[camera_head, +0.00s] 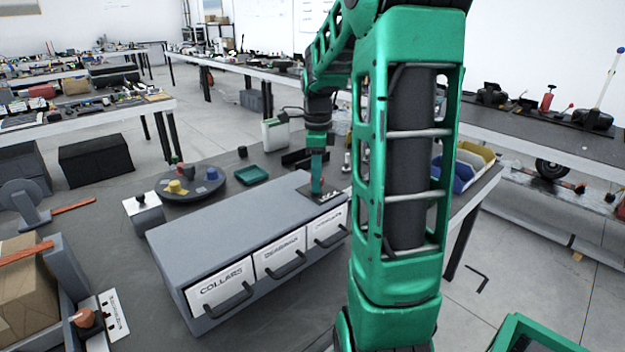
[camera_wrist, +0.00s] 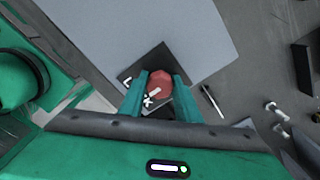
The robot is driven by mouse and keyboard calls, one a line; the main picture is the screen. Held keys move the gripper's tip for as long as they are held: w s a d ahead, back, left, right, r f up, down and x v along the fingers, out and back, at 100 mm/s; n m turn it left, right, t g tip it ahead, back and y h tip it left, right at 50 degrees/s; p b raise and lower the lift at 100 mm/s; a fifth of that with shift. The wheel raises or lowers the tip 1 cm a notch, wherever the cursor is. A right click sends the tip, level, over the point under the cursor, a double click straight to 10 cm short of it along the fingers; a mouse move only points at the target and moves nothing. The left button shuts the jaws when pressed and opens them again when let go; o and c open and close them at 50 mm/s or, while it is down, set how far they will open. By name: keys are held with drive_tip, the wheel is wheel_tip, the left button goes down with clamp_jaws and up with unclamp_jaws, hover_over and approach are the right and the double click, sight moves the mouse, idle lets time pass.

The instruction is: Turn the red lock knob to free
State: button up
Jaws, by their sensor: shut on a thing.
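The red lock knob (camera_wrist: 160,84) sits on a dark plate (camera_wrist: 133,72) with white markings, on top of the grey drawer cabinet (camera_head: 225,217). In the wrist view my gripper (camera_wrist: 159,90) has one green finger on each side of the knob and is shut on it. In the head view my gripper (camera_head: 317,186) points straight down at the right end of the cabinet top, and the knob is mostly hidden behind it. The markings on the plate are partly covered, so the knob's setting cannot be read.
The cabinet has three labelled drawers, all closed, with dark handles (camera_head: 235,301). A round dark tray (camera_head: 190,184) with coloured pieces and a green tray (camera_head: 252,175) stand behind it. At the lower left are a box (camera_head: 25,285) and another red knob (camera_head: 84,317).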

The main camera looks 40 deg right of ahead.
drive_tip(key=shift+w+n, duration=0.1)
drive_tip(key=shift+n, duration=0.3)
drive_tip(key=n, duration=0.3)
drive_tip(key=shift+n, duration=0.3)
drive_tip(key=n, duration=0.4)
drive_tip(key=shift+r+n, duration=0.1)
drive_tip(key=shift+n, duration=0.2)
drive_tip(key=n, duration=0.5)
drive_tip(key=shift+w+d, duration=0.1)
drive_tip(key=shift+n, duration=2)
drive_tip(key=o, duration=1)
drive_tip(key=shift+o, duration=0.2)
